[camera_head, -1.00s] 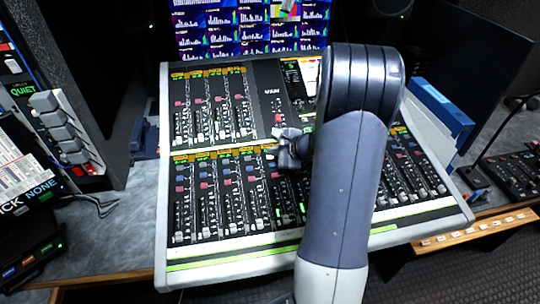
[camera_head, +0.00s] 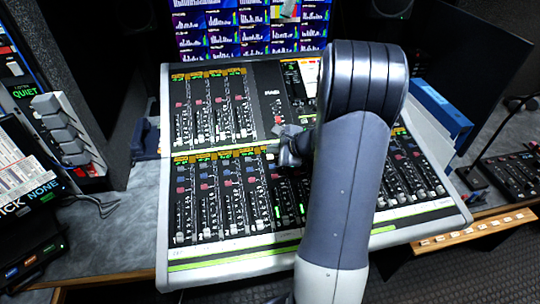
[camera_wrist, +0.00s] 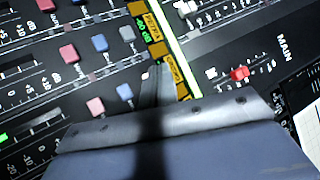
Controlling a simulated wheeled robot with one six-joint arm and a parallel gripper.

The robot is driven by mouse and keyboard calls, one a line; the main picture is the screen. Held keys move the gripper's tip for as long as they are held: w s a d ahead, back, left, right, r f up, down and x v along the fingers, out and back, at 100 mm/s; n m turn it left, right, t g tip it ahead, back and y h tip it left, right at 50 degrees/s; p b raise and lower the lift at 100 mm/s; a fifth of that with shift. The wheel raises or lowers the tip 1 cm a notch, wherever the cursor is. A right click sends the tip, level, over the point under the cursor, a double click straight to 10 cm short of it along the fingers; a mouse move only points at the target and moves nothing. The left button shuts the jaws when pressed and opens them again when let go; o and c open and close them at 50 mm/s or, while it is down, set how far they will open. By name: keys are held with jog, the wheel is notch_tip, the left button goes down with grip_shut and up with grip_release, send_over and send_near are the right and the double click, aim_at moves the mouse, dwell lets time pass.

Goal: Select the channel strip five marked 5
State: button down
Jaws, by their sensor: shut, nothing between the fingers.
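The mixing console (camera_head: 225,255) stands on the desk, with an upper bank of strips at left and a lower bank across its width. Each lower strip has an orange label, coloured buttons and a fader. My gripper (camera_head: 284,150) is shut and empty over the top of the lower bank, near its middle. In the wrist view my gripper (camera_wrist: 160,75) is over the row of orange strip labels (camera_wrist: 150,32), beside red and blue buttons (camera_wrist: 99,42). I cannot read which strip is marked 5. My arm hides part of the console's right half.
Monitors with level graphs (camera_head: 240,28) stand behind the console. A blue binder (camera_head: 440,108) stands at its right. A red fader cap (camera_wrist: 240,73) and the word MAIN show in the wrist view.

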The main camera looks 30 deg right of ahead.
jog(key=r+p, duration=0.1)
jog(key=r, duration=0.2)
jog(key=r+p, duration=0.1)
jog(key=shift+s+a+r+p, duration=0.1)
jog(key=shift+s+r+p, duration=0.25)
dwell(0.6)
